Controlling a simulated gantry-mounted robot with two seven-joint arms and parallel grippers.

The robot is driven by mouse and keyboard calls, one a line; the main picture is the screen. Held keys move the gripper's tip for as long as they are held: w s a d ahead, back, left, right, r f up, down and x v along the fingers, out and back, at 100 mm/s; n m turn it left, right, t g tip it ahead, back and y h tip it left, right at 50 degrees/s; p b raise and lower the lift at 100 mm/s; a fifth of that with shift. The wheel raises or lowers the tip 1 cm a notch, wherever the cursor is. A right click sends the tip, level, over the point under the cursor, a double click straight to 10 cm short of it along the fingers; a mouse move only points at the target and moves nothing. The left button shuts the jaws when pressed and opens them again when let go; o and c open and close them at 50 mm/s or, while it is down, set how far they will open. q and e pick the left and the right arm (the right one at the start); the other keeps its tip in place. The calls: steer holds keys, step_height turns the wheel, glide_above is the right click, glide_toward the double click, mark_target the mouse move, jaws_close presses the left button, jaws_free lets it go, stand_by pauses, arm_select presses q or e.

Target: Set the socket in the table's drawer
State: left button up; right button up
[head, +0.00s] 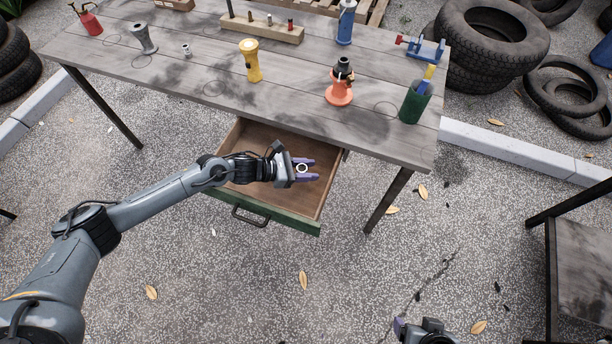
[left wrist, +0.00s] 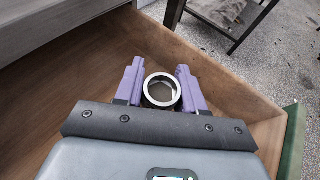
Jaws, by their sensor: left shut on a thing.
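The socket (head: 302,168), a small metal ring seen from above, is held between the purple fingers of my left gripper (head: 304,169). In the left wrist view the socket (left wrist: 162,105) shows as a bright round rim between the two fingers. The drawer (head: 255,197) is pulled out from under the table, with a brown wooden inside and a green front. My left gripper and the socket are over the drawer's right part; whether the socket touches the floor of it is unclear. My right gripper (head: 399,326) is partly visible at the bottom edge.
The table (head: 200,70) carries a yellow flashlight (head: 251,60), an orange tool (head: 339,86), a green cup (head: 414,103) and a small metal cylinder (head: 186,49). The drawer has a black handle (head: 250,216). The visible drawer floor looks bare around my left gripper.

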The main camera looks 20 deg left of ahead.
arm_select(q)
step_height(320, 180, down, 3)
steer(key=shift+f+b, duration=0.2)
steer(key=shift+b, duration=0.35)
steer(key=shift+f, duration=0.2)
steer(key=shift+f+b, duration=0.25)
steer(key=shift+b, duration=0.05)
steer(key=o, duration=1.1)
steer(key=shift+r, duration=0.1)
